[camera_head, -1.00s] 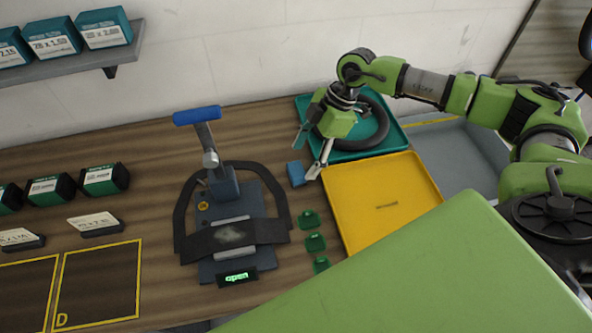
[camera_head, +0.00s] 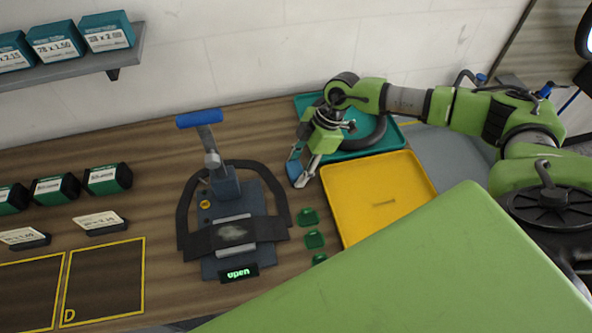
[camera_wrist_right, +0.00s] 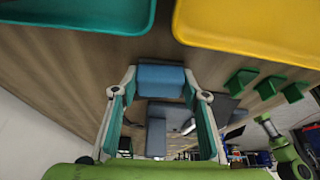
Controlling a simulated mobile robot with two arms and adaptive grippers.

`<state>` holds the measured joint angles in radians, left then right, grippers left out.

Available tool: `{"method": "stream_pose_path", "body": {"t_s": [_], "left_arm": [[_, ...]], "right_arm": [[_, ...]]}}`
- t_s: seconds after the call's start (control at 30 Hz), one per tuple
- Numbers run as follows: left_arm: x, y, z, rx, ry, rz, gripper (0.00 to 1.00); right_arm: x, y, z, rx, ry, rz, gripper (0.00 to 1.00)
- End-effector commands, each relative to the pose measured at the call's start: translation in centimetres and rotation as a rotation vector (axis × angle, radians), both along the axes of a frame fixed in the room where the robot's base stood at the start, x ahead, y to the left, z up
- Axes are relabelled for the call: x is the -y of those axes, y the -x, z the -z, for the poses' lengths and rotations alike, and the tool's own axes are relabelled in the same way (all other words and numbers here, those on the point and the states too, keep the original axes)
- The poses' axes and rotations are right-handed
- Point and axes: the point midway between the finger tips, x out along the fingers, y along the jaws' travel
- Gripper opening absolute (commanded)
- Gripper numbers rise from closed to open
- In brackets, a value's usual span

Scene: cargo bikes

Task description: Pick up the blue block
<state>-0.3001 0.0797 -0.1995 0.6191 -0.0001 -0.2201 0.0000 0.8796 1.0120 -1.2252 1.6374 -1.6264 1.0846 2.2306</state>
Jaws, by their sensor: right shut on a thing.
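The small blue block (camera_head: 294,168) is between the two fingers of my right gripper (camera_head: 297,172), left of the yellow tray's upper corner. In the right wrist view the block (camera_wrist_right: 160,79) spans the space between the fingertips (camera_wrist_right: 160,76), which touch it on both sides. My right gripper is shut on it. The fingers partly hide the block in the head view. I cannot tell whether it rests on the wooden bench or is slightly above it. My left gripper is not in view.
The yellow tray (camera_head: 350,215) and a teal tray (camera_head: 385,143) holding a black ring (camera_head: 376,135) lie right of the gripper. A clamp fixture (camera_head: 232,262) with a blue handle (camera_head: 199,118) stands left. Several green pieces (camera_head: 314,239) lie between fixture and yellow tray.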

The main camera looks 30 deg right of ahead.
Motion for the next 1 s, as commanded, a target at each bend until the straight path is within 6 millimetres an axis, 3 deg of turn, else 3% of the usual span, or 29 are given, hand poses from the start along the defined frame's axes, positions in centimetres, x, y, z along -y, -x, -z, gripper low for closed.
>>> {"method": "stream_pose_path", "body": {"t_s": [0.27, 0.43, 0.77, 1.0], "left_arm": [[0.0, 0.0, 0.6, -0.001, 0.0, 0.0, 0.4], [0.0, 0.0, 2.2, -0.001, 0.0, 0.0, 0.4], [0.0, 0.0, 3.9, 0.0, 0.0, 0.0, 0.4], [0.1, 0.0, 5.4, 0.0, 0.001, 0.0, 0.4]], "right_arm": [[0.0, -0.1, -0.7, 0.003, -0.001, -0.001, 0.2], [0.0, -0.2, -2.9, 0.007, 0.0, -0.001, 0.2], [-1.6, 4.6, -8.7, 0.007, 0.001, -0.004, 0.2], [-3.2, 8.9, -10.7, 0.003, 0.001, -0.004, 0.2]]}}
